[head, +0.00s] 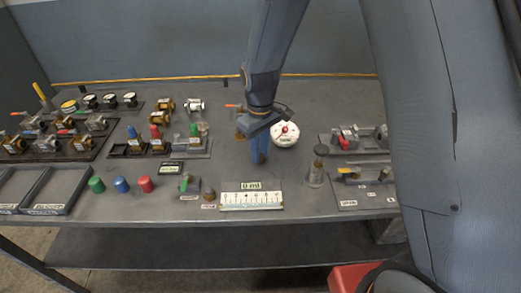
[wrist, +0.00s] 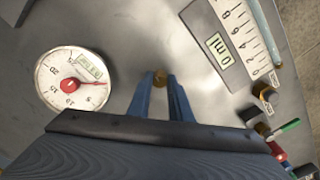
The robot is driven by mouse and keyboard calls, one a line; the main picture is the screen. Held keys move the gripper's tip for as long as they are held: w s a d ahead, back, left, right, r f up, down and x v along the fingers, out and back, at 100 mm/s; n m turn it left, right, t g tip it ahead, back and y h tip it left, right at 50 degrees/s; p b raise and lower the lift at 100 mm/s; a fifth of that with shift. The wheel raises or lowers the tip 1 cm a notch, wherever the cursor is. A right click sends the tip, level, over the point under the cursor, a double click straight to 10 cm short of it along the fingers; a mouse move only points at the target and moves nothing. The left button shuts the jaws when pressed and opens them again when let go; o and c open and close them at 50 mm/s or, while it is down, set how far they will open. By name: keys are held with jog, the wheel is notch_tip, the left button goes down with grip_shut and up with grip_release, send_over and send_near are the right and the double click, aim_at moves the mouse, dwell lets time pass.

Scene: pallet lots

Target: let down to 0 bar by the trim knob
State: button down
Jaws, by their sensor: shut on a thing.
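A round white gauge (wrist: 75,80) with a red hub and thin red needle stands left of my gripper in the wrist view. Its needle points right, at the low end beyond the 5 mark; the exact reading and its small display are too small to read. The gauge also shows in the head view (head: 285,134), just right of my gripper (head: 259,157). In the wrist view my blue fingers (wrist: 160,93) are shut on a small round brass knob (wrist: 160,77). In the head view the fingers hide the knob. No label on it is visible.
A white scale panel (head: 252,202) reading 0 ml lies in front of my gripper. Green, blue and red caps (head: 121,185) stand front left. Racks of brass valves (head: 60,140) fill the left; fixtures (head: 360,140) stand at the right. The bench around the gauge is mostly clear.

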jog(key=m+p, duration=0.1)
jog(key=m, duration=0.3)
jog(key=shift+r+m, duration=0.1)
jog(key=shift+m, duration=0.2)
jog(key=m+p, duration=0.1)
jog(key=m, duration=0.3)
jog(key=shift+m, duration=0.3)
jog(key=m, duration=0.4)
jog(key=shift+p, duration=0.35)
jog(key=shift+m, duration=1.9)
jog(key=shift+w, duration=0.1)
jog(key=c, duration=1.6)
grip_release()
